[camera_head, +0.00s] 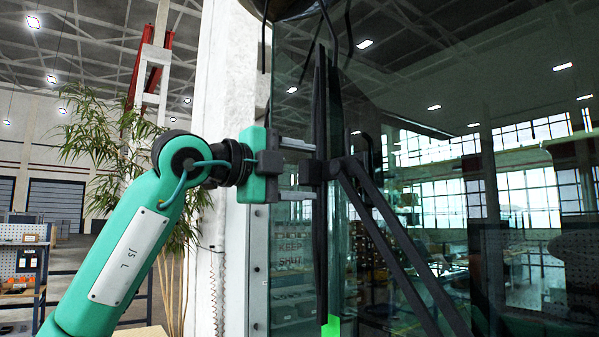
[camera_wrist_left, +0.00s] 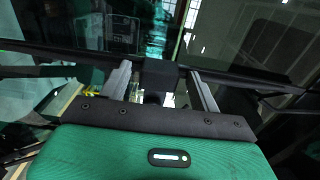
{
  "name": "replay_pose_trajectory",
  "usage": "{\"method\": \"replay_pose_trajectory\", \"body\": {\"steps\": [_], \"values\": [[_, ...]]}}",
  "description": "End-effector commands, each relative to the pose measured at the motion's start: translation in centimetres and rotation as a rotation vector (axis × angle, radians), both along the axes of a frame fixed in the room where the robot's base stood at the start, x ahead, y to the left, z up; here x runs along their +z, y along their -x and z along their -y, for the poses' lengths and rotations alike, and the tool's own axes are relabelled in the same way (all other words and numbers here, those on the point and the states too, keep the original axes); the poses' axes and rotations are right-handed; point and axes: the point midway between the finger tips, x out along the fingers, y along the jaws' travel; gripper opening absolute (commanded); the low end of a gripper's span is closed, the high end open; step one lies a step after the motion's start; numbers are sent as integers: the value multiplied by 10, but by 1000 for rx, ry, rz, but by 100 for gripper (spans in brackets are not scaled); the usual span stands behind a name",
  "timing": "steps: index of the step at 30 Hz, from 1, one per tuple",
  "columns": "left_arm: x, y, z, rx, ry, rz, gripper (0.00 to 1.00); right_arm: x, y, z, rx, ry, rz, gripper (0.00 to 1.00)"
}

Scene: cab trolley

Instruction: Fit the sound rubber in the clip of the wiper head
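A long dark wiper rubber (camera_head: 321,240) stands upright in front of the windscreen. A bright green piece (camera_head: 331,326) shows at its lower end. The black wiper head (camera_head: 345,168) is at the rubber's mid-height; whether the rubber sits in its clip is hard to tell. My left gripper (camera_head: 297,170) is beside the rubber, one finger above the other, pointing at the head. In the left wrist view the fingers are apart, with a dark block (camera_wrist_left: 159,75), apparently at the wiper head, between or just beyond their tips and gaps on both sides. My right gripper is out of view.
The black wiper arm (camera_head: 400,245) slopes down to the right across the glass (camera_head: 460,90). A plant (camera_head: 98,140) and shelving (camera_head: 25,262) are at the left.

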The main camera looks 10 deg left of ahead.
Motion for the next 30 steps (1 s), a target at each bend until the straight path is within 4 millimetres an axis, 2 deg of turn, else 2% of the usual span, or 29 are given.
{"method": "replay_pose_trajectory", "body": {"steps": [9, 14, 24, 30], "values": [[-2, 0, -1, 0, -1, -1, 65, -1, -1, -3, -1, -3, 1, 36], [-4, 11, -11, 1, -1, -1, 65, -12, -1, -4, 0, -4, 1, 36], [-6, 64, -64, 2, 0, 1, 65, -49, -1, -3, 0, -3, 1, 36], [-3, 88, -87, 0, 0, 1, 65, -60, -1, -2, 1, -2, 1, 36]]}}
